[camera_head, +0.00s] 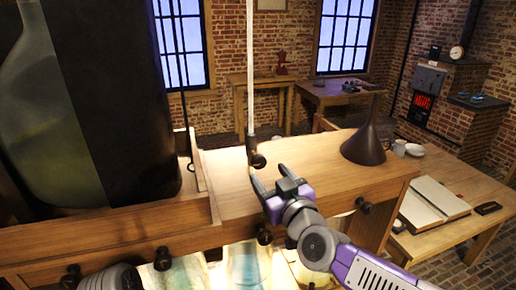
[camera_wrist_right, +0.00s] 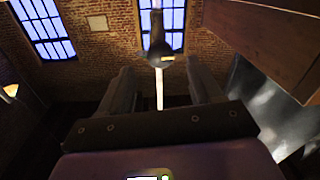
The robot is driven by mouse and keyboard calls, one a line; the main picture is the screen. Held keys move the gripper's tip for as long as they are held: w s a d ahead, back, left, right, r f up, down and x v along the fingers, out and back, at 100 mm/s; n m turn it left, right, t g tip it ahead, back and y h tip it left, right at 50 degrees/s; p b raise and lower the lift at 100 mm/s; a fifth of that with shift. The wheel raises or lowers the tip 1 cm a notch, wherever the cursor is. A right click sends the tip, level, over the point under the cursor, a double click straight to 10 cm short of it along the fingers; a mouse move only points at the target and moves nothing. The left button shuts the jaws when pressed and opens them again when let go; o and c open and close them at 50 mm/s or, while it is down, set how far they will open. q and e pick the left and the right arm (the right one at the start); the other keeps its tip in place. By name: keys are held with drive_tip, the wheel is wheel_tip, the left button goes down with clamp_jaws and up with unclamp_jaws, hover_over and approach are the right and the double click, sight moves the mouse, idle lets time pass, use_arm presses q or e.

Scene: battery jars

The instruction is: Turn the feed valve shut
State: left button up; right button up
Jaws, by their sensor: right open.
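The feed valve (camera_head: 257,160) is a small dark fitting with a round knob at the lower end of a pale upright tube (camera_head: 250,70), above the wooden bench top. In the right wrist view the dark valve (camera_wrist_right: 157,40) hangs ahead of the fingers, with a small brass-coloured mark on it. My right gripper (camera_head: 268,175) is open and empty, just below and to the right of the valve in the head view. In the wrist view its two fingers (camera_wrist_right: 160,80) stand on either side of the tube line. I see no contact.
A large glass jar (camera_head: 45,130) and a dark panel (camera_head: 120,100) stand at the left behind a wooden rail. A dark funnel (camera_head: 368,145) stands right of my gripper. Dark knobs line the bench front. An open book (camera_head: 434,203) lies on a lower table at right.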

sight(261, 165)
drive_tip(key=shift+w, duration=0.4)
drive_tip(key=shift+w+a, duration=0.15)
drive_tip(key=shift+w, duration=0.2)
drive_tip(key=b+x, duration=0.1)
drive_tip(key=x, duration=0.4)
drive_tip(key=shift+a, duration=0.15)
drive_tip(key=shift+w+a+r, duration=0.1)
drive_tip(key=shift+w+a, duration=0.05)
drive_tip(key=shift+w, duration=0.2)
drive_tip(key=c, duration=1)
drive_tip(key=shift+c, duration=0.2)
